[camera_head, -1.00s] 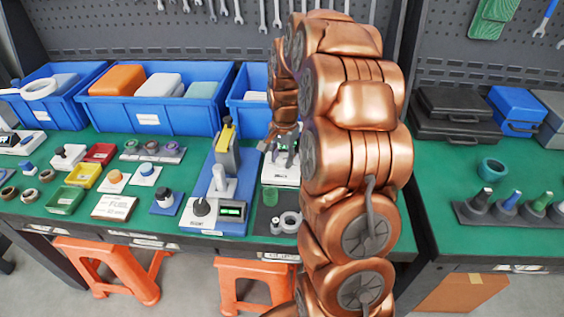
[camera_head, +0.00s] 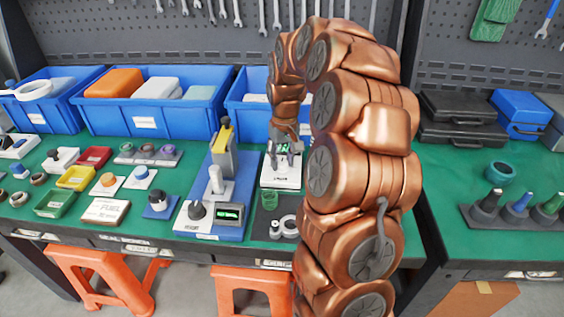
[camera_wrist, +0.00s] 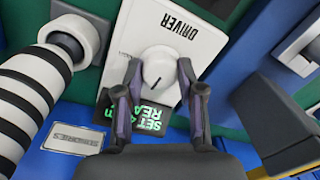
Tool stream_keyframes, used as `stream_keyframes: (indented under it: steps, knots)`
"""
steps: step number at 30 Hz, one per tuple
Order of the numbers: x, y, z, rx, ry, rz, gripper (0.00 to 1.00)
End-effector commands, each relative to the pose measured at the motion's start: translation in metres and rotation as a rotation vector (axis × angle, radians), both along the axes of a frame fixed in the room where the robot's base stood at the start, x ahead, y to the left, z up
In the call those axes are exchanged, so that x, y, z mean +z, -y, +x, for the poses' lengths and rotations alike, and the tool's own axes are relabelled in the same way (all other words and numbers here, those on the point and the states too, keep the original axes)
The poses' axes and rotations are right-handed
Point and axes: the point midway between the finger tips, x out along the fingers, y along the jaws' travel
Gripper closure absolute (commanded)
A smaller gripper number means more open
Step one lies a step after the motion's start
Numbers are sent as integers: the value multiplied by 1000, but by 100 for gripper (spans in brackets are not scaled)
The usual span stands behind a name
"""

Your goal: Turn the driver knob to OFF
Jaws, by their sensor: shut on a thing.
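The driver unit (camera_wrist: 203,27) is a white box marked DRIVER, with a green-lit display (camera_wrist: 142,128) partly hidden by my gripper. It also shows in the head view (camera_head: 281,181), at the back of the green bench. Its round white driver knob (camera_wrist: 158,68) has a dark pointer line on the side toward my gripper. My gripper (camera_wrist: 159,68) has one finger on each side of the knob and is shut on it. It also shows over the unit in the head view (camera_head: 287,148). I cannot read an OFF mark.
A blue-based press (camera_head: 228,170) with a lever and small display stands just left of the driver unit. Blue bins (camera_head: 147,122) line the back.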

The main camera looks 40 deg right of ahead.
Motion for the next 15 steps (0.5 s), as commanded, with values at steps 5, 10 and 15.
stream_keyframes:
  steps: [5, 10, 15]
  knots:
    - [-1, 0, 0, 168, 0, 2, 97]
    - [0, 0, 1, 328, 0, 1, 97]
    - [0, 0, 1, 480, 2, 1, 97]
